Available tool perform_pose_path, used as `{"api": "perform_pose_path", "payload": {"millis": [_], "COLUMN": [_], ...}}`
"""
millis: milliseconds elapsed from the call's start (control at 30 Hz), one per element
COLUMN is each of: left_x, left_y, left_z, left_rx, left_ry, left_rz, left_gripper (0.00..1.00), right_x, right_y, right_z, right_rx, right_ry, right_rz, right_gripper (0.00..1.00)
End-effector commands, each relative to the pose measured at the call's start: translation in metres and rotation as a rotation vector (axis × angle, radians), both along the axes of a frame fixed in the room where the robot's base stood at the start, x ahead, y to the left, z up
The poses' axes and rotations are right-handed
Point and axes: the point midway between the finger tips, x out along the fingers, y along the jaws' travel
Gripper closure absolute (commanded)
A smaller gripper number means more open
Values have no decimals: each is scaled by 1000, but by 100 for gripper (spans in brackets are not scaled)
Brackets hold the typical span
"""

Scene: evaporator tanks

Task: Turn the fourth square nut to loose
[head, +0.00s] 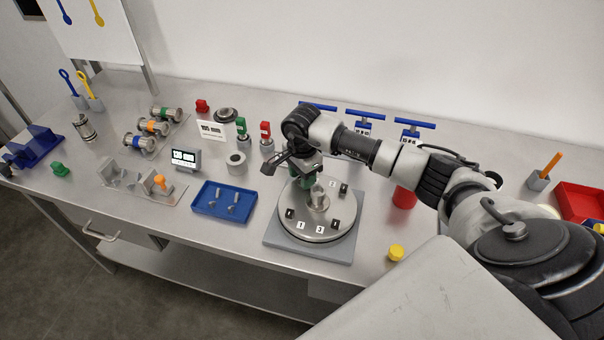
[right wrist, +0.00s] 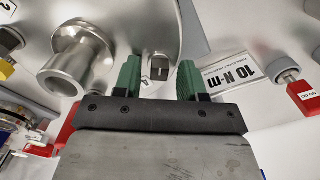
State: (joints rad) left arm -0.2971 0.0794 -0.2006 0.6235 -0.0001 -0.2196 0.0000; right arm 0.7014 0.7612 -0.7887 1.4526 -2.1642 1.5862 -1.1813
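A round metal plate (head: 345,207) with a raised central hub (head: 318,197) sits on a grey square base (head: 275,238). Dark square nuts and white number tags stand around its rim. My right gripper (head: 303,180) reaches over the plate's far left side with its green fingers pointing down. In the right wrist view its two green fingertips (right wrist: 160,78) are apart. A dark square nut (right wrist: 160,67) beside a tag reading 4 shows between them, with gaps on both sides. In the head view the arm hides this nut. My left gripper is not in view.
A blue tray (head: 208,207) with small metal parts lies left of the plate. A yellow cap (head: 396,253) is at its front right and a red cylinder (head: 404,197) to its right. Blue T-handled tools (head: 363,122) stand behind.

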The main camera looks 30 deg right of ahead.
Motion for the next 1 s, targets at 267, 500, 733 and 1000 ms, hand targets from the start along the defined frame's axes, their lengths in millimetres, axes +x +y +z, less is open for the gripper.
{"api": "perform_pose_path", "payload": {"millis": [267, 500, 733, 1000], "left_x": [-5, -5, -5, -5], "left_y": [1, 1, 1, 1], "left_z": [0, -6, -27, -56], "left_rx": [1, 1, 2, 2], "left_ry": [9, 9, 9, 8], "left_rz": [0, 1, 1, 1], "left_gripper": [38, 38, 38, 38], "right_x": [0, 0, 1, 1], "right_y": [0, 0, 0, 0], "right_z": [0, -1, -4, -4], "right_rx": [0, 1, -1, -1], "right_ry": [0, -1, -4, -3], "right_rz": [0, 22, 131, 322], "right_gripper": [100, 100, 100, 100]}}
